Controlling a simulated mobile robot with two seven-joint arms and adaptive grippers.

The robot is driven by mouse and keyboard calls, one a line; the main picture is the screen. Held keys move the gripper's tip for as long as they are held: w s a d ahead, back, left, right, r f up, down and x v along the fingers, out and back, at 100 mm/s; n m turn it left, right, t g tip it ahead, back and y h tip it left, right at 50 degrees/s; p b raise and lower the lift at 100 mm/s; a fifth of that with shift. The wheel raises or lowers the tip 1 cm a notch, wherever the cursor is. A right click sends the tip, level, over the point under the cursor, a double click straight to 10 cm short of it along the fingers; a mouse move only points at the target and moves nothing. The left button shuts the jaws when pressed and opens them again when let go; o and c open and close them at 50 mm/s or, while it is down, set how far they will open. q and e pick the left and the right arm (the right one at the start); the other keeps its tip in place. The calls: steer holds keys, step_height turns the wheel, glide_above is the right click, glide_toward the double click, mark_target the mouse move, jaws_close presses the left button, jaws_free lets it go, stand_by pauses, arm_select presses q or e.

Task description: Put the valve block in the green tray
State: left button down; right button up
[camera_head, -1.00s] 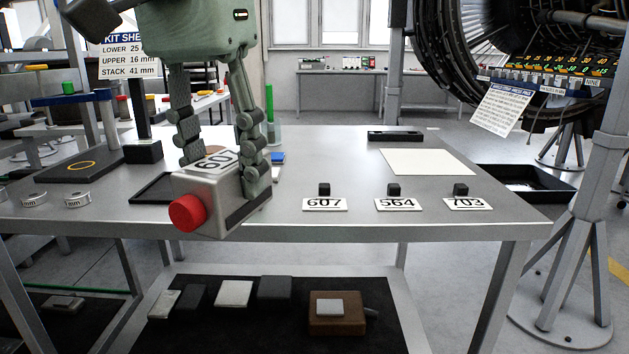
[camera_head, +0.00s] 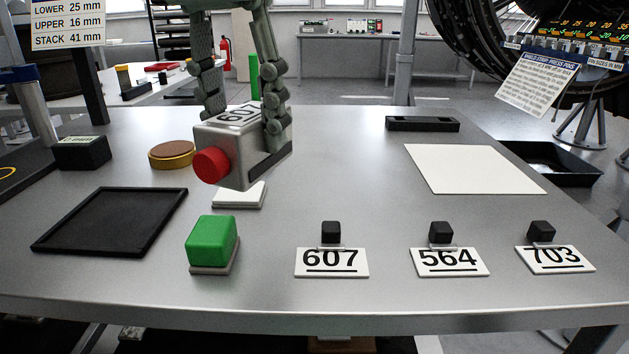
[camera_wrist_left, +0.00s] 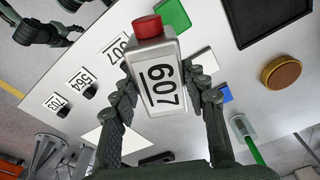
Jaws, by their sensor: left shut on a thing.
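The valve block (camera_head: 240,152) is a grey box with a red round knob and the number 607 on top. The block also shows in the left wrist view (camera_wrist_left: 158,85) between the fingers. A green block-like thing (camera_head: 212,240) on a grey base stands nearer the front edge; it shows partly in the wrist view (camera_wrist_left: 174,14). I see no clear green tray. A dark jointed shape (camera_wrist_left: 40,31) in the wrist view may be my right gripper; its jaws are unclear.
A black tray (camera_head: 72,240) lies at the left. Number cards 607 (camera_head: 332,263), 564 (camera_head: 449,262) and 703 (camera_head: 555,260) line the front right, each with a small black cube behind. A white sheet (camera_head: 472,168) lies behind. The table centre is clear.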

arm_select(q)
steer(key=w+d+f, duration=0.3)
steer(key=w+d, duration=0.1)
steer(key=w+d+f, duration=0.2)
steer(key=w, duration=0.1)
steer(key=shift+d+f, duration=0.3)
steer(key=shift+f, duration=0.05)
step_height(320, 180, down, 4)
steer(key=shift+r, duration=0.15)
arm_select(e)
steer(key=shift+w+f, duration=0.2)
steer(key=shift+f, duration=0.15)
arm_select(q)
steer(key=shift+f, duration=0.35)
arm_select(e)
steer(key=shift+s+f, duration=0.1)
arm_select(q)
steer(key=c, duration=0.8)
jaws_free()
steer(key=shift+s, duration=0.1)
arm_select(e)
steer(key=shift+r, duration=0.25)
